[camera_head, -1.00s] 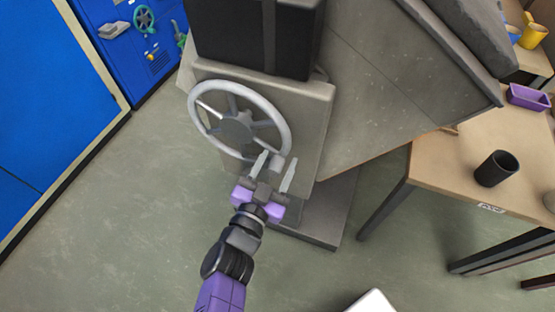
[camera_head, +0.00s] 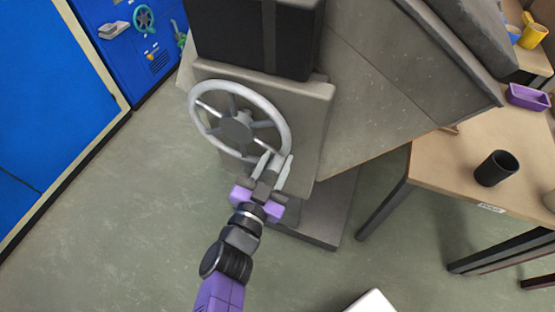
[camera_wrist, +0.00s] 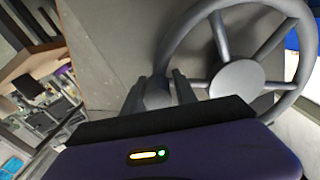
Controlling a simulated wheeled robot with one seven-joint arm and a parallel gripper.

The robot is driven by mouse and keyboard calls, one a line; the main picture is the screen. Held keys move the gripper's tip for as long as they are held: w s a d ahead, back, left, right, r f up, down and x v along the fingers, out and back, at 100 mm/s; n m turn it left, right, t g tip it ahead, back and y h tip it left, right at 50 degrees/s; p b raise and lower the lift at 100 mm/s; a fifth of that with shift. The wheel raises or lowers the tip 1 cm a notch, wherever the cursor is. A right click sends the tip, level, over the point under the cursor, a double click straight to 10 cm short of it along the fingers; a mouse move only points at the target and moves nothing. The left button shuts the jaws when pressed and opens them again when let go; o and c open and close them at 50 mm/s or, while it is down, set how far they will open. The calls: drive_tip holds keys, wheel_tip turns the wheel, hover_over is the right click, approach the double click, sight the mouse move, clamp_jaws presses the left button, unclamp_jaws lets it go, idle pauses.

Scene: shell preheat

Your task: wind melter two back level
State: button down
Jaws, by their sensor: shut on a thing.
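A grey spoked handwheel (camera_head: 238,127) is mounted on the front of a grey melter housing (camera_head: 311,110). My gripper (camera_head: 277,163) is at the wheel's lower right rim, its two fingers closed around the wheel's grey crank handle. In the wrist view the handle (camera_wrist: 156,91) stands between the fingers, and the wheel (camera_wrist: 237,78) fills the upper right. The large grey melter body (camera_head: 385,85) slants up to the right of the housing. The handle is mostly hidden by the fingers in the head view.
A blue cabinet (camera_head: 110,35) with a teal handwheel is at the upper left. The floor at left is clear.

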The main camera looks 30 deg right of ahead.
drive_tip(key=shift+s+d+f, duration=0.1)
drive_tip(key=shift+s+d, duration=0.15)
drive_tip(key=shift+d, duration=0.05)
idle(0.6)
